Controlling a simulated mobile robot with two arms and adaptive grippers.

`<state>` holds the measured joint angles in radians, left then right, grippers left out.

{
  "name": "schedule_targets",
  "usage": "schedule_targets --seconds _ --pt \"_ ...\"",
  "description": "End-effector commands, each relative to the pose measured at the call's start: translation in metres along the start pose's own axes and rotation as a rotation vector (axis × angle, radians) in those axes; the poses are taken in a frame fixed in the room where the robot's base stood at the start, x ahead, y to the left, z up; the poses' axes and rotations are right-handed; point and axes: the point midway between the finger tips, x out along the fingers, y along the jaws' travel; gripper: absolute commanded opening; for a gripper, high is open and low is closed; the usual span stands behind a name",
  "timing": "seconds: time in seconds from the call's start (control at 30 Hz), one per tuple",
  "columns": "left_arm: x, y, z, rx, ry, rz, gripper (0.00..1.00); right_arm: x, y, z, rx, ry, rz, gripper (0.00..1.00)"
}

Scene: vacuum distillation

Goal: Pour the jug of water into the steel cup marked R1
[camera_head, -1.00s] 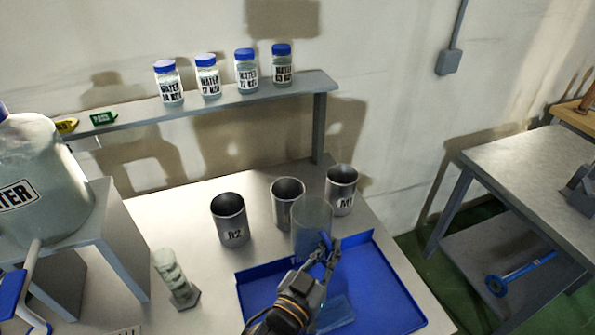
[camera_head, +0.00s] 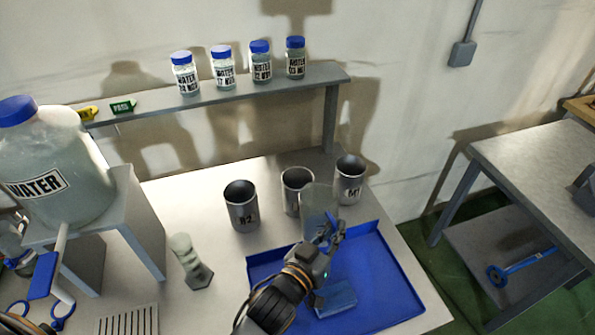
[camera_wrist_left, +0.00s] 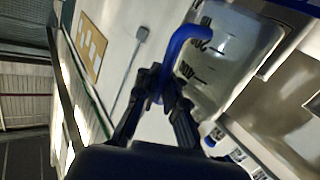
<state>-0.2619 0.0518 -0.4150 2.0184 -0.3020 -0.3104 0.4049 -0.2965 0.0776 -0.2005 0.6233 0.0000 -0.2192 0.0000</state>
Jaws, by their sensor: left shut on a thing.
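My left gripper (camera_head: 328,236) is shut on the blue handle (camera_wrist_left: 183,52) of a clear jug (camera_head: 319,203). The jug is held up over the work table, in front of the middle steel cup (camera_head: 295,182). It looks tilted, and its markings show in the left wrist view (camera_wrist_left: 222,65). The jug covers part of the middle cup, and that cup's label is hidden. The cup marked R2 (camera_head: 241,208) stands to the left and the cup marked M1 (camera_head: 349,182) to the right. I cannot tell whether water is running out. My right gripper is not in view.
A blue tray (camera_head: 395,290) lies under my left arm, with a blue block-like item (camera_head: 336,299) in it. A big water carboy (camera_head: 50,170) sits on a stand at left. Water bottles (camera_head: 222,68) line the shelf behind.

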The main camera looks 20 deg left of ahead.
Motion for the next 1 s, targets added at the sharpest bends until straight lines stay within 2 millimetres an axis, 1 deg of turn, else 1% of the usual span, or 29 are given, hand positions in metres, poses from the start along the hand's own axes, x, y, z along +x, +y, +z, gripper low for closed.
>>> schedule_targets --seconds 0.03,0.3,0.37,0.6,0.83,1.0 --pt "0.001 -0.001 -0.014 -0.016 -0.009 0.001 0.0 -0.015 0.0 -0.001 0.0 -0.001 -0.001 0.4" --pt "0.006 -0.009 -0.033 -0.126 -0.086 0.0 0.0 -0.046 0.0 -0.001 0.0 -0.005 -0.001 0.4" --pt "0.009 -0.013 -0.032 -0.152 -0.103 0.001 0.0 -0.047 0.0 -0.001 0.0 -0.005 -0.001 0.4" --pt "0.017 -0.024 -0.039 -0.25 -0.171 0.0 0.0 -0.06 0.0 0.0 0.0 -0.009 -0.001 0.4" --pt "0.025 -0.037 -0.045 -0.344 -0.236 -0.001 0.0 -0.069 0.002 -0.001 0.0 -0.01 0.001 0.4" --pt "0.029 -0.043 -0.059 -0.414 -0.282 0.0 0.0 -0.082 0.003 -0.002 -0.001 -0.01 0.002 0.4"
